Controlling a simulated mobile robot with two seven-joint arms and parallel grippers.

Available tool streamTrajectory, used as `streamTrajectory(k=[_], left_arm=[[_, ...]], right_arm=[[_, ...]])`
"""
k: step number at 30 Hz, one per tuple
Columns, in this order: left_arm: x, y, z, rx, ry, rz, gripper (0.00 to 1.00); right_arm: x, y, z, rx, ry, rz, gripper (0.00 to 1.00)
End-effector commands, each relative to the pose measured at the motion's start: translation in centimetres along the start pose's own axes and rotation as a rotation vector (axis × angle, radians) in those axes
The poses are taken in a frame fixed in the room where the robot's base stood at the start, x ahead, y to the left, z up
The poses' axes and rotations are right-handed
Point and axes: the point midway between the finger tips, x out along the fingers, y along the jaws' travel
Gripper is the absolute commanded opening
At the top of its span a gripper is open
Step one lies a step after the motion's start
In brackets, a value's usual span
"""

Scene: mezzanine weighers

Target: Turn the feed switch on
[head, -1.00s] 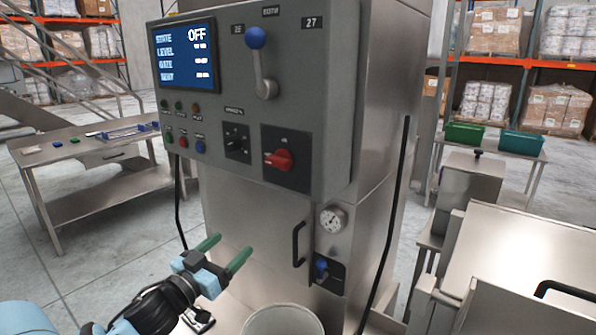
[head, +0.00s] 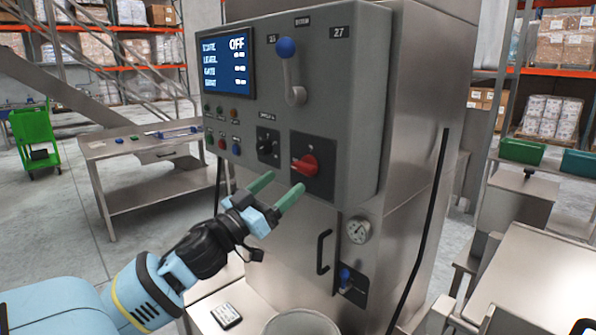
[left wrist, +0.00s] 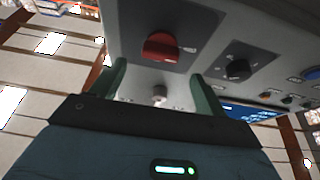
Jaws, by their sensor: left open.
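The red rotary feed switch (head: 304,165) sits on a dark plate at the lower right of the grey control panel (head: 350,120). Its handle points left. The panel's screen (head: 224,62) reads STATE OFF. My left gripper (head: 276,188) is open and empty, with its green fingers pointing up at the panel just below the red switch. In the left wrist view the red switch (left wrist: 160,46) is ahead of the fingers and apart from them.
A black knob (head: 267,146) is left of the red switch. A blue-balled lever (head: 291,75) is above it. A gauge (head: 358,230), a door handle (head: 323,251) and a blue valve (head: 346,278) are below. A bucket (head: 300,322) stands underneath.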

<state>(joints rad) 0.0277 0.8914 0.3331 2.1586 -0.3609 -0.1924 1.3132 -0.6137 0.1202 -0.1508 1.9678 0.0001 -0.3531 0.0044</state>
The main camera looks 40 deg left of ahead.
Motion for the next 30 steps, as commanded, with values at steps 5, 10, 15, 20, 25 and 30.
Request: streamTrajectory(k=[5, 10, 15, 20, 25, 30], left_arm=[[2.2, 0.0, -0.2, 0.002, 0.004, 0.001, 0.75], [4.0, 0.0, -0.2, 0.004, 0.004, 0.0, 0.75], [5.3, 0.0, -0.1, 0.0, 0.003, 0.0, 0.75], [5.9, 0.0, -0.1, 0.001, 0.001, 0.0, 0.75], [6.1, 0.0, -0.1, 0.002, 0.0, 0.0, 0.75], [6.1, 0.0, 0.0, 0.002, 0.0, 0.0, 0.75]], right_arm=[[0.0, 0.0, -0.2, -0.001, 0.004, 0.001, 0.36], [0.0, 0.1, -0.3, -0.001, 0.007, 0.001, 0.36], [0.0, 0.1, -0.4, -0.002, 0.008, 0.002, 0.36], [0.0, 0.1, -0.4, -0.003, 0.007, 0.002, 0.36], [0.0, 0.2, -0.4, -0.004, 0.007, 0.003, 0.36], [-0.1, 0.2, -0.3, -0.006, 0.006, 0.003, 0.36]])
